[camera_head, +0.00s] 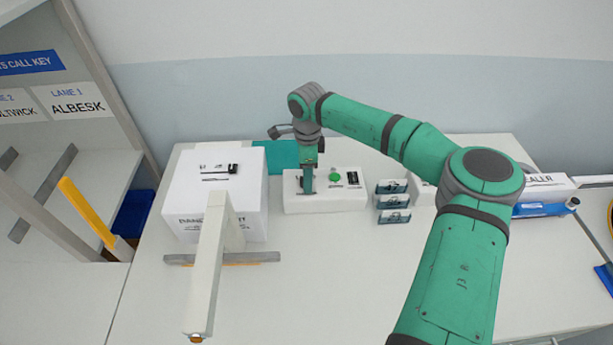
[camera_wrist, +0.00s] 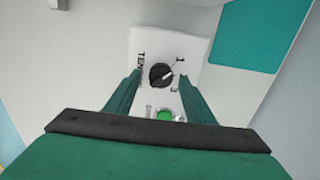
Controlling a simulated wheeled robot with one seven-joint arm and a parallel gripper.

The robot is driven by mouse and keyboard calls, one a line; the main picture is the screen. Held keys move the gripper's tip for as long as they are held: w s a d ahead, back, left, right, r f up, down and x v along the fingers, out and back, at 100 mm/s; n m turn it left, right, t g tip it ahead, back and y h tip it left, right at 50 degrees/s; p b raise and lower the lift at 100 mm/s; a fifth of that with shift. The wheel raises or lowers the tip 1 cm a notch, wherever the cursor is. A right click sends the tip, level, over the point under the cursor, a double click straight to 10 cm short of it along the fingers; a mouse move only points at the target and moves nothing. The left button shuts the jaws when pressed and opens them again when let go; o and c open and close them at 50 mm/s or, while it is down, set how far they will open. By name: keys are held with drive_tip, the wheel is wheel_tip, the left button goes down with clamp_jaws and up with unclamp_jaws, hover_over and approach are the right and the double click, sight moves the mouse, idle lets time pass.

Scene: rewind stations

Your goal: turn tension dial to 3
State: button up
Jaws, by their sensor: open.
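The tension dial (camera_wrist: 161,75) is a round black knob on a white panel (camera_wrist: 143,42), seen in the wrist view. Markings 1 and 3 show on its right side, and the word TENSION, partly hidden, on its left. The end of its pointer is too small to read surely. My gripper (camera_wrist: 152,82) is open, with one green finger on each side of the dial and gaps visible between them and the knob. In the head view my gripper (camera_head: 307,188) points down over the left part of the white control box (camera_head: 325,204) and hides the dial there.
A green button (camera_wrist: 166,115) sits close to the dial; it also shows in the head view (camera_head: 335,177). Several small dark holders (camera_head: 393,201) stand right of the box. A large white box (camera_head: 185,200) stands left. A teal mat (camera_head: 281,154) lies behind. The front table is mostly clear.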

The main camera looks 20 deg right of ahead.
drive_tip(key=shift+a+f, duration=0.15)
drive_tip(key=shift+f, duration=0.2)
drive_tip(key=shift+w, duration=0.1)
drive_tip(key=c, duration=1.1)
drive_tip(key=shift+o, duration=0.2)
drive_tip(key=shift+w, duration=0.1)
